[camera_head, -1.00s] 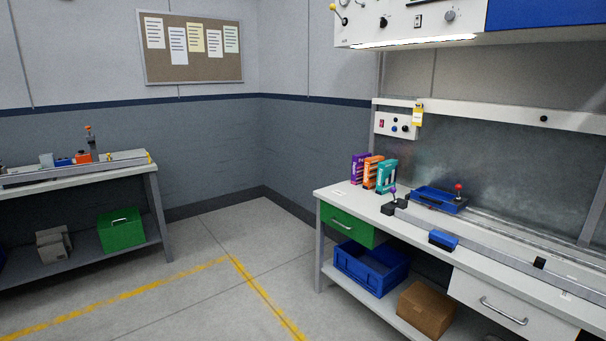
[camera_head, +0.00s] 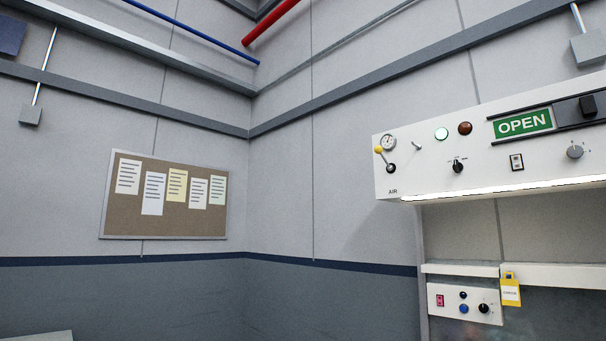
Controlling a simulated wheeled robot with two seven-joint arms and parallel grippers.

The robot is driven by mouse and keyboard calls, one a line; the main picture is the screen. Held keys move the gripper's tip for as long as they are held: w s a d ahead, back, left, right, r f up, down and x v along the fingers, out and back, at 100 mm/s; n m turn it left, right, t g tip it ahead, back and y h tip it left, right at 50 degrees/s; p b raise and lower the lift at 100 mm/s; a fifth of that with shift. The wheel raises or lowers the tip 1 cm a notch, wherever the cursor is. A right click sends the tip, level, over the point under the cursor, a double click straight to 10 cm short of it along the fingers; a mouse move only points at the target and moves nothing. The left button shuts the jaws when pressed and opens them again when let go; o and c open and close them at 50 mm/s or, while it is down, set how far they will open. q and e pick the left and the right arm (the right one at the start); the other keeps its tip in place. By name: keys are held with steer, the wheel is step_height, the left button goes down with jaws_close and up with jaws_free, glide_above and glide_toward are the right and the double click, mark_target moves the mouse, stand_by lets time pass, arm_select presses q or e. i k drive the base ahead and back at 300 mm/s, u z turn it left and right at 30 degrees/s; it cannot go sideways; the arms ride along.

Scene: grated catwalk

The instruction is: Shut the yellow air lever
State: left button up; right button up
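The yellow-knobbed air lever (camera_head: 383,156) is at the left end of a white overhead control panel (camera_head: 440,178), above the printed word AIR. Its yellow ball is up and to the left of its dark pivot, so the lever is tilted. A round gauge (camera_head: 388,142) sits just above it. Neither of my grippers is in view.
A corkboard (camera_head: 165,197) hangs on the left wall.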

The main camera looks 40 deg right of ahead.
mark_target(377, 149)
steer(key=u, duration=0.05)
steer(key=i, duration=2.15)
steer(key=z, duration=0.6)
steer(key=i, duration=1.1)
steer(key=z, duration=1.75)
steer(key=i, duration=0.9)
steer(key=z, duration=0.65)
